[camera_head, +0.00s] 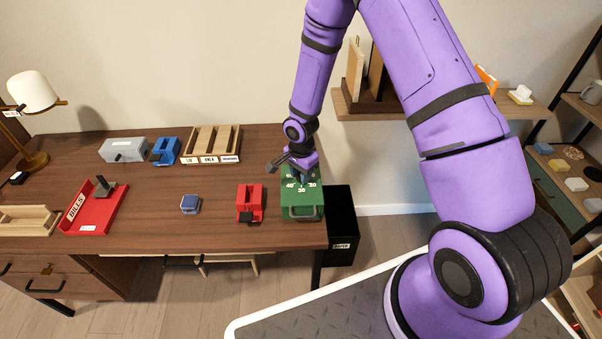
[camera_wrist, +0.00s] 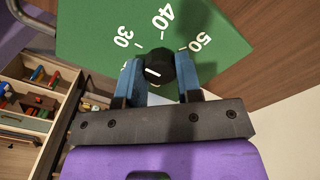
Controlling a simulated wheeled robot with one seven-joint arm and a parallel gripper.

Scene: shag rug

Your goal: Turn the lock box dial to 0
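The green lock box (camera_head: 302,211) stands at the right end of the desk, with a grey handle on its front. In the head view my gripper (camera_head: 304,176) is over the box and hides the dial.
A red device (camera_head: 250,203) stands just left of the box. A black bin (camera_head: 341,228) stands on the floor to the right. A wall shelf (camera_head: 375,108) is behind my arm.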

